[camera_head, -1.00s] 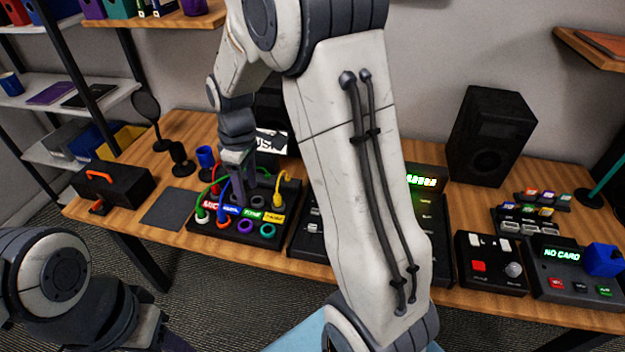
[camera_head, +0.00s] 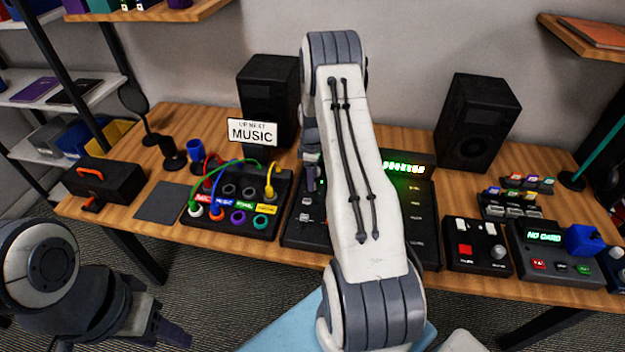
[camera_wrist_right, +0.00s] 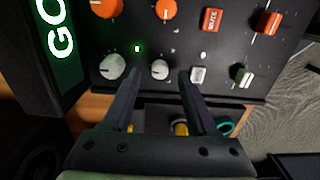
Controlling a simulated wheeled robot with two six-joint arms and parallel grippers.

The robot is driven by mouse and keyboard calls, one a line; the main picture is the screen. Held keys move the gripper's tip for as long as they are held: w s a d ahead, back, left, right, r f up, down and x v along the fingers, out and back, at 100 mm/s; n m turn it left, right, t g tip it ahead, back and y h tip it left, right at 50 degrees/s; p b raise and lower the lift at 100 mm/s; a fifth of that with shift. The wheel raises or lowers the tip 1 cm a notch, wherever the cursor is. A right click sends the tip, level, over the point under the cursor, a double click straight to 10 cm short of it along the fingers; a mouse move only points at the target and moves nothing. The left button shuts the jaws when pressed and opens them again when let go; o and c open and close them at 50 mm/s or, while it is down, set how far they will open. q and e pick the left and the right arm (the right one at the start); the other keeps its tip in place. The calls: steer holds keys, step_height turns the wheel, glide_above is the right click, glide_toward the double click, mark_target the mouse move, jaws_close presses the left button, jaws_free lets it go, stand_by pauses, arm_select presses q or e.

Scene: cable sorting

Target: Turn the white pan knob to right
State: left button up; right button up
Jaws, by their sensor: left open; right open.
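The black mixer panel (camera_head: 298,232) stands mid-table, partly hidden by my right arm. The right wrist view shows its face (camera_wrist_right: 205,55) with a larger white knob (camera_wrist_right: 112,66) and a smaller white knob (camera_wrist_right: 160,69). Their labels are unreadable, so I cannot tell which is the pan knob. My right gripper (camera_wrist_right: 158,78) is open. The smaller knob appears between its fingertips; contact cannot be told. In the head view the right gripper (camera_head: 312,182) is mostly hidden behind the arm. My left gripper (camera_head: 183,336) is open, low at the left, away from the panel.
Orange knobs (camera_wrist_right: 166,9), a red mute button (camera_wrist_right: 212,19) and a fader cap (camera_wrist_right: 198,75) sit near the white knobs. A cable box (camera_head: 215,222) with plugged cables stands left of the mixer. A MUSIC sign (camera_head: 252,131) and speakers (camera_head: 472,125) stand behind.

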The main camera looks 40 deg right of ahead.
steer(key=shift+f, duration=0.95)
jaws_close()
steer(key=shift+m, duration=0.4)
steer(key=m+b, duration=0.1)
steer(key=m, duration=0.2)
steer(key=shift+m, duration=0.4)
steer(key=m, duration=0.4)
steer(key=m+b, duration=0.1)
steer(key=m, duration=0.8)
steer(key=shift+m, duration=0.4)
